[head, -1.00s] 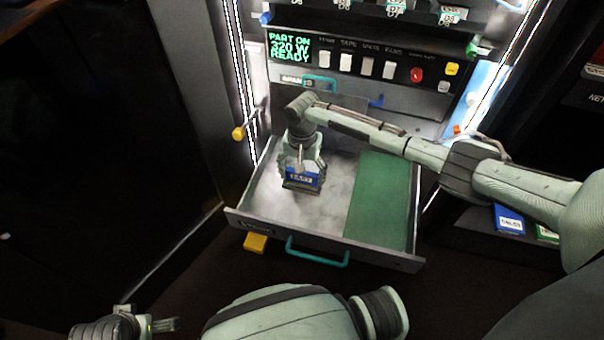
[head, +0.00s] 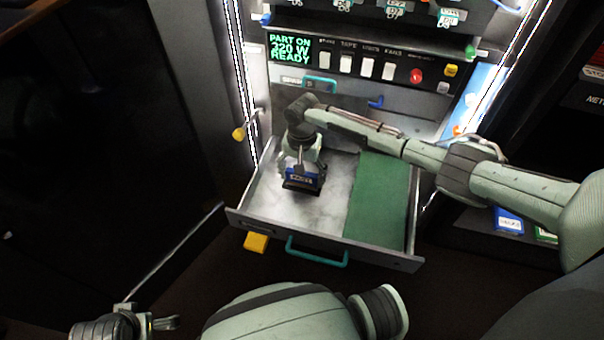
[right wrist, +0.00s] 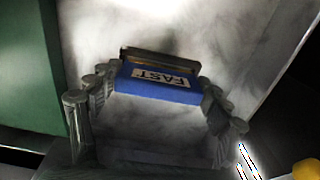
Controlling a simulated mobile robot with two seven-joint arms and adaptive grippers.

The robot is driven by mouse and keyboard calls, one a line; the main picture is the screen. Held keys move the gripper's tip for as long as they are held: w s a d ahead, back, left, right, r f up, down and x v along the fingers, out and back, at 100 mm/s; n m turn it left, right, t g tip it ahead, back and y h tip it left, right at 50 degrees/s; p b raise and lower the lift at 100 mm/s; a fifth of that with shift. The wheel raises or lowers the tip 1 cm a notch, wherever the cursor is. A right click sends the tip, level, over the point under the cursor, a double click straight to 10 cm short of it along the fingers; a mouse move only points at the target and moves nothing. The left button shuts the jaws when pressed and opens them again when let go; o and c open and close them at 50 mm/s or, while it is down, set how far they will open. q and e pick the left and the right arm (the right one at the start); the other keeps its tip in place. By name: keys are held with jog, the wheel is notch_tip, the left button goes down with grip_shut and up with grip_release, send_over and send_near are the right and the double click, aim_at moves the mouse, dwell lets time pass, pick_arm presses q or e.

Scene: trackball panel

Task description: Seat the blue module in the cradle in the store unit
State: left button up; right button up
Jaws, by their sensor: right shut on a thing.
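The blue module (head: 303,178), with a pale label reading FAST, is over the left, bare metal part of the open drawer (head: 260,205). My right gripper (right wrist: 155,90) is shut on it, with one finger at each end of the module (right wrist: 158,84). A dark, brownish rimmed part (right wrist: 160,60) lies right against the module; I cannot tell whether it is the cradle or part of the module, nor whether the module is seated. My left gripper (head: 165,322) is at the bottom left, away from the drawer; its jaw opening is unclear.
A green mat (head: 380,200) covers the drawer's right part. The drawer has a teal handle (head: 317,255) and a yellow block (head: 256,242) below its front. Behind stands a panel of switches with a display (head: 290,49) reading PART ON, 320 W, READY.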

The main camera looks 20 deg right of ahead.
jog(key=shift+f+b, duration=0.5)
jog(key=shift+f, duration=0.6)
dwell(1.1)
jog(key=o, duration=1)
jog(key=shift+r, duration=0.15)
notch_tip(320, 180, up, 12)
jog(key=shift+f, duration=0.1)
